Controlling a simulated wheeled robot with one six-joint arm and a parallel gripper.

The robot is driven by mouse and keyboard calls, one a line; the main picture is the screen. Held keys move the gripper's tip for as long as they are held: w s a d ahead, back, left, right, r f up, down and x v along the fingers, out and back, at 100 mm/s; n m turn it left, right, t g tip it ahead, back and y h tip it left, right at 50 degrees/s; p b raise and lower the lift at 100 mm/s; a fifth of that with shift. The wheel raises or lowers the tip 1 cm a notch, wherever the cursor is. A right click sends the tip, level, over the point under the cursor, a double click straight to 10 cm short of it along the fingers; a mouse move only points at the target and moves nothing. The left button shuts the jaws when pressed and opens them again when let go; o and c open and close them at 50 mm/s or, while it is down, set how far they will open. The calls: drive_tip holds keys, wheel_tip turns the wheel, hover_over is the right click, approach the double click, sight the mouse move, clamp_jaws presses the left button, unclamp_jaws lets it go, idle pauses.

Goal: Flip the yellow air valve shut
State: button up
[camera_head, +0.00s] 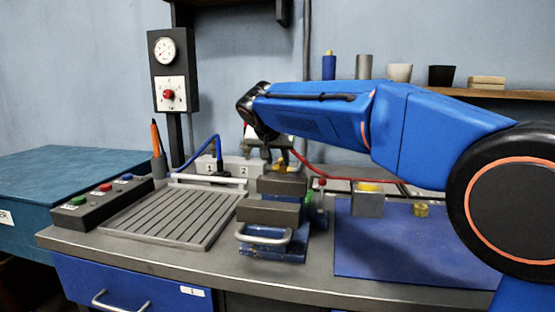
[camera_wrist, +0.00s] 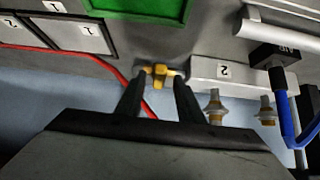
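The yellow air valve (camera_wrist: 160,74) shows in the wrist view, at the end of the red hose, beside a light block marked 2. Its yellow handle lies crosswise, with a short stub pointing toward my gripper. My gripper (camera_wrist: 157,86) is open, one dark finger to each side of the valve's stub. I cannot tell whether either finger touches it. In the head view my gripper (camera_head: 268,150) hangs at the end of my blue arm behind the vise, and the valve there is mostly hidden.
A vise (camera_head: 270,211) stands in front of my gripper. The red hose (camera_head: 318,172) runs right, and a blue hose (camera_head: 207,146) rises at left. A slotted plate (camera_head: 170,216) and a button box (camera_head: 100,200) lie left. A blue mat (camera_head: 400,245) lies right.

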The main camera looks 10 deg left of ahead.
drive_tip(key=v, duration=1.7)
drive_tip(key=shift+s+r, duration=0.1)
drive_tip(key=shift+s, duration=0.1)
